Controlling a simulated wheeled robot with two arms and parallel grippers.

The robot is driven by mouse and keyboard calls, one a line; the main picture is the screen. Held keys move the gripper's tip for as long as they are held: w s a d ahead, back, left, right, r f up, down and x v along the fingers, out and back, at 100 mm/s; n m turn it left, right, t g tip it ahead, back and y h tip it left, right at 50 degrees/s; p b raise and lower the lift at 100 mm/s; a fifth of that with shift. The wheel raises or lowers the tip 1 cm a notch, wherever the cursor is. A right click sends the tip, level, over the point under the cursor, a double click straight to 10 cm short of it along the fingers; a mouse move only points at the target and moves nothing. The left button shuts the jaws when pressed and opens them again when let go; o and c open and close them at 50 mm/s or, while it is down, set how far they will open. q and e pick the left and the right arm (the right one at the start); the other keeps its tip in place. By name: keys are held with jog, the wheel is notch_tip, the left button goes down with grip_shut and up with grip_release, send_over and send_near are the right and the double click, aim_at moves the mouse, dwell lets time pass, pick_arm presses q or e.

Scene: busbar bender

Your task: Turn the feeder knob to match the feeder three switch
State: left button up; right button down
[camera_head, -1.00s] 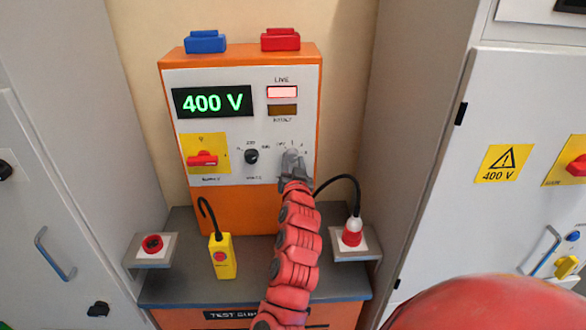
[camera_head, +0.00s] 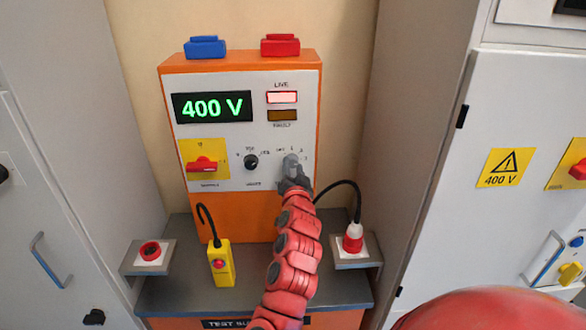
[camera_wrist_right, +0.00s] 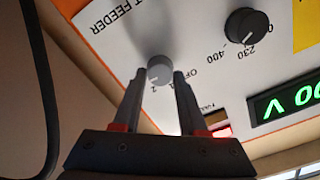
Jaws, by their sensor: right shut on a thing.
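The orange test unit (camera_head: 311,120) has a white front panel showing a green 400 V display (camera_head: 212,106). The grey feeder knob (camera_wrist_right: 160,69) sits on that panel by the upside-down word FEEDER in the right wrist view. The "2" mark is beside the knob; its pointer is too small to read surely. No switch is readable as feeder three. My left gripper is not in view.
A black knob (camera_head: 251,162) and a red switch on yellow (camera_head: 202,164) are left of the feeder knob. A yellow probe box (camera_head: 221,264) and a red-and-white plug (camera_head: 353,238) with a black cable stand below. Grey cabinets flank the unit.

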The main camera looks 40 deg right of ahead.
jog(key=shift+c, duration=2.2)
grip_release()
jog(key=shift+s, duration=0.1)
jog(key=p+v, duration=1)
jog(key=v, duration=0.7)
jog(key=shift+a+p, duration=0.2)
jog(key=shift+p, duration=0.2)
